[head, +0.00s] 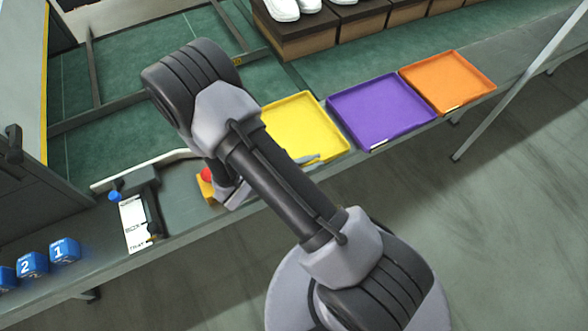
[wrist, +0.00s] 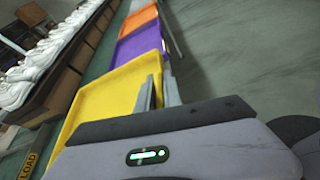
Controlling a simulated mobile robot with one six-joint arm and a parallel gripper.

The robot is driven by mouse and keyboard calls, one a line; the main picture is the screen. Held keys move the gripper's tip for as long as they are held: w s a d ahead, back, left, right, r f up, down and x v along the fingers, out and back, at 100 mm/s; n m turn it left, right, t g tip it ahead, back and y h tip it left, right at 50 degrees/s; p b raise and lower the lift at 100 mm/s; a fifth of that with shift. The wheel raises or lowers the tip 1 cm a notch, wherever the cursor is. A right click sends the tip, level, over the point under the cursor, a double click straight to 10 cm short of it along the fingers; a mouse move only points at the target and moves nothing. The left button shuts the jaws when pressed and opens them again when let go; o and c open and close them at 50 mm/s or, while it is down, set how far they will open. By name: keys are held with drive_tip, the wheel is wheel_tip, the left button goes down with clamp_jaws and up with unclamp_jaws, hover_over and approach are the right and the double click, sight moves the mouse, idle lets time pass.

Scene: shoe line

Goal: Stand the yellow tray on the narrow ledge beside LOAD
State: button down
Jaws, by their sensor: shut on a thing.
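The yellow tray (head: 303,122) lies roughly flat on the grey ledge (head: 185,228), at the left end of a row of trays. It also fills the middle of the wrist view (wrist: 112,92). My gripper (head: 308,158) is at the tray's near edge. In the wrist view its fingers (wrist: 158,93) are closed on the tray's right-hand rim. My arm hides the tray's left part in the head view. The LOAD label (wrist: 28,164) is a yellow plate at the lower left of the wrist view.
A purple tray (head: 380,108) and an orange tray (head: 447,80) lie to the right. Left of my gripper are a red button (head: 207,174), a clamp-like device (head: 150,205) and blue numbered cubes (head: 64,250). White shoes (head: 282,8) stand on brown boxes behind.

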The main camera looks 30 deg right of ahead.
wheel_tip(320, 180, down, 8)
drive_tip(key=b, duration=0.2)
drive_tip(key=shift+w+r, duration=0.2)
drive_tip(key=shift+w, duration=0.1)
drive_tip(key=shift+f, duration=0.1)
drive_tip(key=c, duration=1.5)
unclamp_jaws()
